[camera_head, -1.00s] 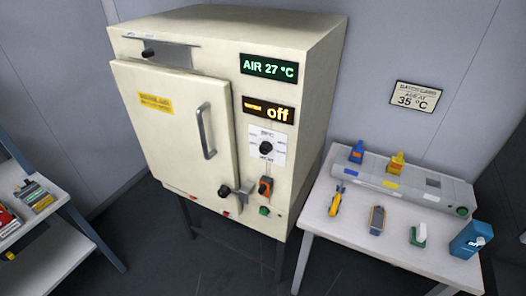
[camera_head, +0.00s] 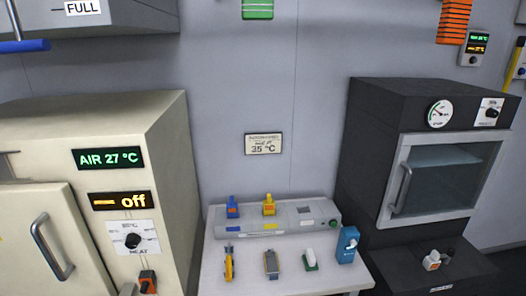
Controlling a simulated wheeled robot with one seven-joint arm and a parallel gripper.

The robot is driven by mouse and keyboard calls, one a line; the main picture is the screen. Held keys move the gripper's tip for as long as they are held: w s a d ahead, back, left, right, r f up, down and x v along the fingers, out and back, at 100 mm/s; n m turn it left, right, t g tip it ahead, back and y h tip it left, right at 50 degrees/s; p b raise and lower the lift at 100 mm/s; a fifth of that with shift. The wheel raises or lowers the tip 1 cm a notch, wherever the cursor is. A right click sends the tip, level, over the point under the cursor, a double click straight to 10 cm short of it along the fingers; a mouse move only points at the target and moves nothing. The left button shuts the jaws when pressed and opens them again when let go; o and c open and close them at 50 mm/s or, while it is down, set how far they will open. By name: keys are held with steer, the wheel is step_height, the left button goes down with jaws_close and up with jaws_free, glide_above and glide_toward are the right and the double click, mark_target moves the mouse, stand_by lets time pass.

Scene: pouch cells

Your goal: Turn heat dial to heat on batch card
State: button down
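The heat dial (camera_head: 132,241) is a black knob on a white scale plate marked HEAT, on the front of the cream oven (camera_head: 160,140) at the left. Above it, a green display (camera_head: 108,158) reads AIR 27 °C and an amber display (camera_head: 120,201) reads off. The batch card (camera_head: 263,144) hangs on the wall in the middle and reads 35 °C. The dial's exact pointer angle is too small to tell. My gripper is not in view.
A white table (camera_head: 215,280) between the ovens bears a grey sealer-like unit (camera_head: 290,222), bottles and small tools. A dark oven (camera_head: 400,110) with a gauge stands at the right. An orange-red lever (camera_head: 147,281) sits below the dial. A shelf marked FULL (camera_head: 83,7) is at upper left.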

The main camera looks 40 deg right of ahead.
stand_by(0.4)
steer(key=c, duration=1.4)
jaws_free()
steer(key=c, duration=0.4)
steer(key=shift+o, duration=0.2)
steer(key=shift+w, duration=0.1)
